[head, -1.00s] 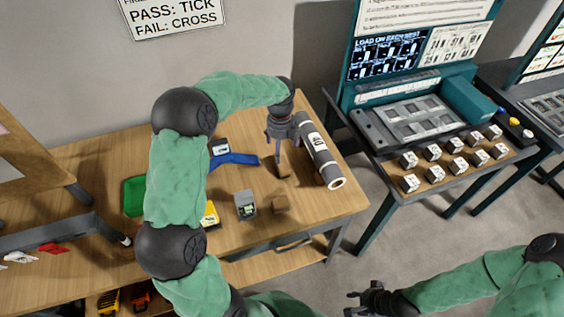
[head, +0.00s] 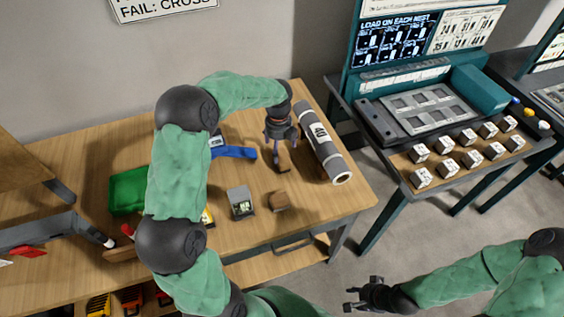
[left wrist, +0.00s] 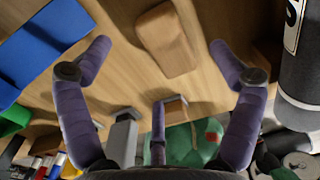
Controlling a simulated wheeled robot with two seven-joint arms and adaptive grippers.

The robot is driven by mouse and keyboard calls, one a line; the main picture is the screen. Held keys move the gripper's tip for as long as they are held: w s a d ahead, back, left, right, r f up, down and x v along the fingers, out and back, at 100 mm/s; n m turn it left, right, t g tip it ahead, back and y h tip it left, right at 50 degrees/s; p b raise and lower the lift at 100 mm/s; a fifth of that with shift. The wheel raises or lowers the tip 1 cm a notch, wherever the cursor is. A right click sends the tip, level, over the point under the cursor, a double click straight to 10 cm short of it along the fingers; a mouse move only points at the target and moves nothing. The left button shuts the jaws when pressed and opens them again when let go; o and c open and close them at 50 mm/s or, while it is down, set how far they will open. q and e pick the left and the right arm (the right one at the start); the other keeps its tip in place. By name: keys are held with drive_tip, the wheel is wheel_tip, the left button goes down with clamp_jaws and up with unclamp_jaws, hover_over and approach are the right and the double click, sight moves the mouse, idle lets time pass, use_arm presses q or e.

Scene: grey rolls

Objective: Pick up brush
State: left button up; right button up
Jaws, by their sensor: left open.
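A small wooden block with rounded edges (head: 284,166), which looks like the back of a brush, lies on the wooden bench; no bristles show. It also shows in the left wrist view (left wrist: 166,40), flat on the bench. My left gripper (head: 281,150) points down just above it. Its fingers (left wrist: 160,58) are open and apart, with the block ahead between the tips and nothing held. My right gripper (head: 352,298) hangs over the floor at lower right, its fingers spread and empty.
A grey roll (head: 323,145) lies close to the right of my left gripper. A blue piece (head: 234,152) is to its left. A grey box (head: 240,202) and a brown block (head: 279,201) lie nearer. A green tray (head: 127,190) is further left. A station with white cubes (head: 445,144) stands right.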

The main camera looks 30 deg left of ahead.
sight(279, 157)
use_arm(q)
wheel_tip(279, 157, down, 6)
drive_tip(key=shift+s+d+f+b, duration=0.15)
drive_tip(key=shift+f+b, duration=0.05)
drive_tip(key=shift+b, duration=1.05)
drive_tip(key=shift+r, duration=0.1)
drive_tip(key=shift+c, duration=0.3)
drive_tip(key=c, duration=1.2)
